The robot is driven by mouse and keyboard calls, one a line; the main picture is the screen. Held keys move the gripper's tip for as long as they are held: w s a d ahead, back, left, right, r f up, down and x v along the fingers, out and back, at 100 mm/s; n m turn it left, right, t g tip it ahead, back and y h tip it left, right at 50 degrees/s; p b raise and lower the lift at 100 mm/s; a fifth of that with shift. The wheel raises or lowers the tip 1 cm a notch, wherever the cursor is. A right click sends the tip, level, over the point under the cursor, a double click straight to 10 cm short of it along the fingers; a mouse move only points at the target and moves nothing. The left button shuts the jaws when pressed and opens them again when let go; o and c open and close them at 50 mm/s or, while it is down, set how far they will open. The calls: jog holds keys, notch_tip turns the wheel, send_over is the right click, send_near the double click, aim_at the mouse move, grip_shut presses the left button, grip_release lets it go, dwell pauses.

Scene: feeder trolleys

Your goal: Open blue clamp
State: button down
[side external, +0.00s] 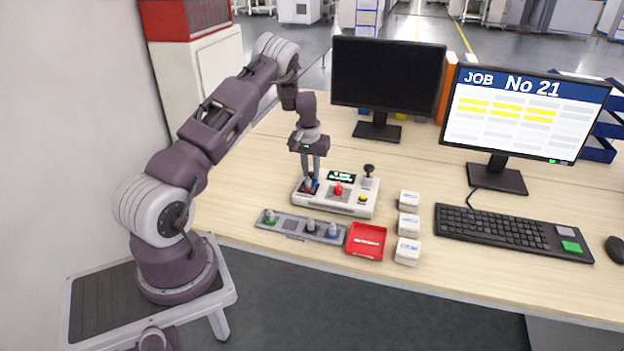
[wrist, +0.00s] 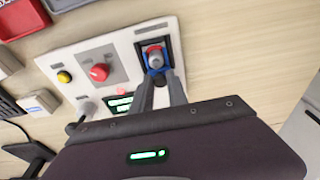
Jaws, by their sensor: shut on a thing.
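A white control box (side external: 335,205) stands on the table, with a dark square at its left end. A small part with a blue collar and a grey and reddish top (wrist: 155,58) sits on that dark square. My gripper (side external: 310,183) points down over this part, with its fingers shut on it; in the wrist view the fingertips (wrist: 163,82) meet its near side. The far side of the grip is hidden. A grey strip (side external: 290,225) in front of the box carries a green-based knob (side external: 269,216), a dark knob (side external: 311,226) and a blue-based knob (side external: 333,231).
The box also has a red knob (side external: 338,188), a yellow button (side external: 362,199) and a black-topped lever (side external: 368,172). A red tray (side external: 366,241) and three white blocks (side external: 408,225) stand front right. Table left of the box is clear.

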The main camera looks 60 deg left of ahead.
jog(key=shift+a, duration=0.1)
jog(key=shift+w+a, duration=1.1)
jog(key=shift+w, duration=0.05)
jog(key=c, duration=1.4)
grip_release()
jog(key=shift+o, duration=0.2)
jog(key=shift+s+d+r, duration=0.25)
jog(key=shift+r, duration=0.95)
jog(key=shift+s+d+r, duration=0.2)
jog(key=shift+r, duration=0.95)
jog(key=shift+s+d+r, duration=0.25)
jog(key=shift+r, duration=0.95)
